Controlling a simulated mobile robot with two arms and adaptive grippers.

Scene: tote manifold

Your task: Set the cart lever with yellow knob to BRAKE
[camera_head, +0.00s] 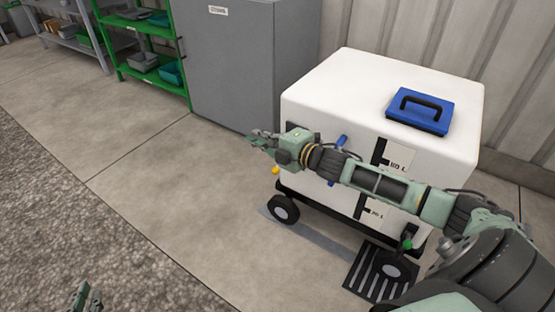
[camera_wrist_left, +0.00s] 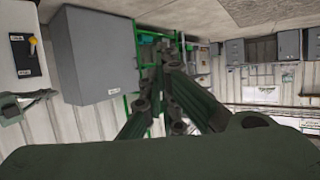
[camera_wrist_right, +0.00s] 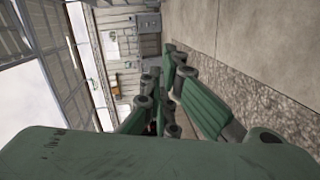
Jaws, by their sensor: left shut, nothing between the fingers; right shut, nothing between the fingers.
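The white cart (camera_head: 318,98) stands on dark wheels. A yellow knob (camera_head: 275,170) shows at its lower left edge in the head view. My left gripper (camera_head: 83,296) is shut and empty at the bottom left, far from the cart. The wrist views show both gripper fingers (camera_wrist_left: 168,55) (camera_wrist_right: 172,58).
A blue handle (camera_head: 341,143) and a green knob (camera_head: 407,243) are also on the cart. A blue case (camera_head: 420,112) lies on top. A grey cabinet (camera_head: 235,60) stands behind, with a green shelf (camera_head: 148,50) left of it. The floor left of the cart is clear.

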